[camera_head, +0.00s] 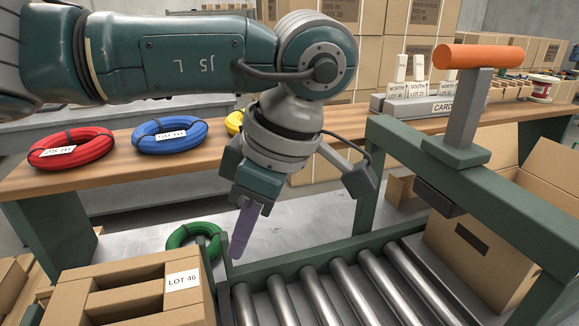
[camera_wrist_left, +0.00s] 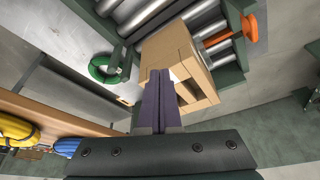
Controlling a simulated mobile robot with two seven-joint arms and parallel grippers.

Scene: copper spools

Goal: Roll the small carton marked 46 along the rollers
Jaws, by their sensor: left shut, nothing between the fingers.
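The carton marked LOT 46 (camera_head: 140,307) sits at the lower left of the head view, beside the left end of the rollers (camera_head: 312,295). Its brown top has openings and a white label. My left gripper (camera_head: 239,249) points down just right of the carton, its purple fingers shut and empty. The wrist view shows the shut fingers (camera_wrist_left: 160,92) in front of the carton (camera_wrist_left: 168,46), overlapping part of it. I cannot tell whether they touch it. The rollers (camera_wrist_left: 145,15) lie beyond the carton there. My right gripper is not in view.
A green frame (camera_head: 470,200) with an orange handle (camera_head: 478,57) spans the rollers. A large carton (camera_head: 485,240) stands at right. A wooden bench (camera_head: 110,165) behind holds red (camera_head: 72,147) and blue coils (camera_head: 170,134). A green coil (camera_head: 195,235) lies behind the roller frame.

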